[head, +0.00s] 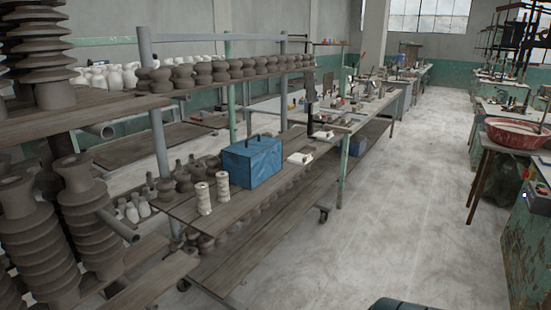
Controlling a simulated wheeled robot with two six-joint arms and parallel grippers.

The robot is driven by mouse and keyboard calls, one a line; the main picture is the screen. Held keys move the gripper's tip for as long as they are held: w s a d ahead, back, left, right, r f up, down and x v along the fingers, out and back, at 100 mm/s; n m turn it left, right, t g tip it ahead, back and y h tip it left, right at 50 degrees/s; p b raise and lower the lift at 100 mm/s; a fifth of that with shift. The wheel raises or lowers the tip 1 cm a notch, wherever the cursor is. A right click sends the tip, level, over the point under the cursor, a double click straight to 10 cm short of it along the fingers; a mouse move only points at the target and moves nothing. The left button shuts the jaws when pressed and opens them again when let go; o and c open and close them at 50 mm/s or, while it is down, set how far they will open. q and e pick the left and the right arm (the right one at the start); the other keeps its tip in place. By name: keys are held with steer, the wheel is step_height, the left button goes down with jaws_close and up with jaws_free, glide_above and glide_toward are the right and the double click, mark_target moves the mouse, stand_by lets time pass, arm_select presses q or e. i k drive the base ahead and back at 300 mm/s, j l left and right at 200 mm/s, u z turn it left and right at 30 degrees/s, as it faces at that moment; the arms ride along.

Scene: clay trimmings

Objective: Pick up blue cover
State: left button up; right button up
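A blue cover (252,162) shaped like a box, with a dark handle on top, sits on the middle wooden shelf of a rack on the left. Its surface looks creased. I cannot tell whether something is under it. Neither of my grippers shows in the head view.
Two pale ridged clay columns (203,197) stand left of the cover, and two small white items (300,158) lie right of it. Tall stacked clay pieces (85,215) fill the near left. The floor (410,200) is open to the right. A red-rimmed basin (517,133) stands far right.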

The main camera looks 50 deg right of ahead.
mark_target(250, 162)
steer(key=z, duration=1.6)
steer(key=i+l+z, duration=0.35)
steer(key=i, duration=0.25)
steer(key=i+l+z, duration=0.35)
steer(key=i, duration=0.3)
steer(key=i+z, duration=0.35)
steer(key=i, duration=0.35)
steer(key=i+l+u, duration=0.1)
steer(key=i+u, duration=0.3)
steer(key=i+l+u, duration=0.2)
steer(key=i+u, duration=0.15)
steer(key=i+l+u, duration=0.75)
steer(key=k+j, duration=0.05)
steer(key=j, duration=0.05)
